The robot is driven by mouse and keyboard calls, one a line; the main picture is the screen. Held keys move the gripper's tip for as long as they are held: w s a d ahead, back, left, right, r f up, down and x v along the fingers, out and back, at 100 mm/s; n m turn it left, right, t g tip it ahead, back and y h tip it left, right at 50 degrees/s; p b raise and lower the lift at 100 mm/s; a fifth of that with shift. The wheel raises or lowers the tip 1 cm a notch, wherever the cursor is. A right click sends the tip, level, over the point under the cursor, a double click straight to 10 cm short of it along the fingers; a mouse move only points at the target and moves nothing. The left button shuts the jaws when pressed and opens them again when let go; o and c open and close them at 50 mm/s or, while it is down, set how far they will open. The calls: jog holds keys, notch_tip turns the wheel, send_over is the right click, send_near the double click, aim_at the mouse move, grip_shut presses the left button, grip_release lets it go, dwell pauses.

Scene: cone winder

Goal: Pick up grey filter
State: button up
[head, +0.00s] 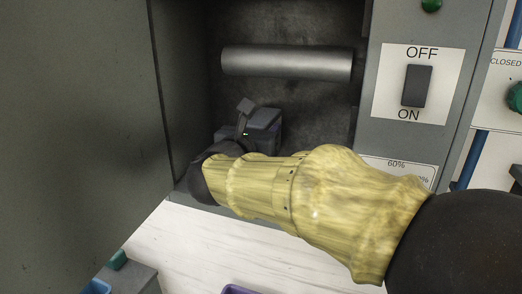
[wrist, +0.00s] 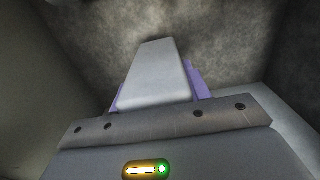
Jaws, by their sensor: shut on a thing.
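My gripper (head: 262,122) is inside the dark recess of the machine, below the metal bar. The head view shows only its grey body and a small green light. In the wrist view, a pale grey tapered block, the grey filter (wrist: 152,78), stands in front of the gripper body. Purple parts, seemingly the fingers, show beside it, more on the right than on the left. My gripper is shut on the filter. The fingertips and the filter are hidden in the head view. I cannot tell whether the filter touches the recess walls.
A horizontal metal bar (head: 287,63) crosses the recess above my gripper. Grey panels stand on both sides, and the right one carries an OFF/ON switch (head: 416,86). A pale floor (head: 215,245) lies below. A purple container rim (head: 238,289) shows at the bottom edge.

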notch_tip(320, 180, up, 6)
jog(key=shift+f+b, duration=0.15)
jog(key=shift+b, duration=0.4)
